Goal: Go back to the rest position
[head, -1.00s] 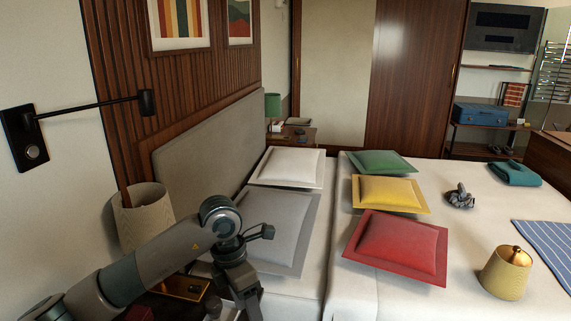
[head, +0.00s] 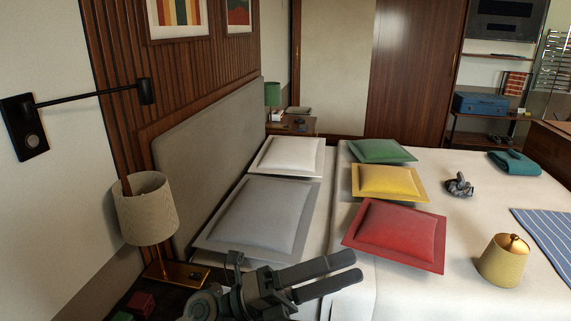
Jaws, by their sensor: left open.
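My left gripper (head: 326,275) is at the bottom middle of the head view, in front of the near edge of the bed. Its two dark fingers point right and are apart, with nothing between them. It is below the grey pillow (head: 262,215) in the picture and to the left of the red pillow (head: 397,235). My left forearm is mostly out of the picture. My right gripper is not in view.
The bed (head: 405,295) also bears white (head: 287,155), green (head: 381,150) and yellow (head: 388,182) pillows, a lidded pot (head: 503,263), a teal cloth (head: 514,163) and a dark grey item (head: 459,186). A lamp (head: 146,212) stands left on a dark nightstand with small red (head: 141,303) and green blocks.

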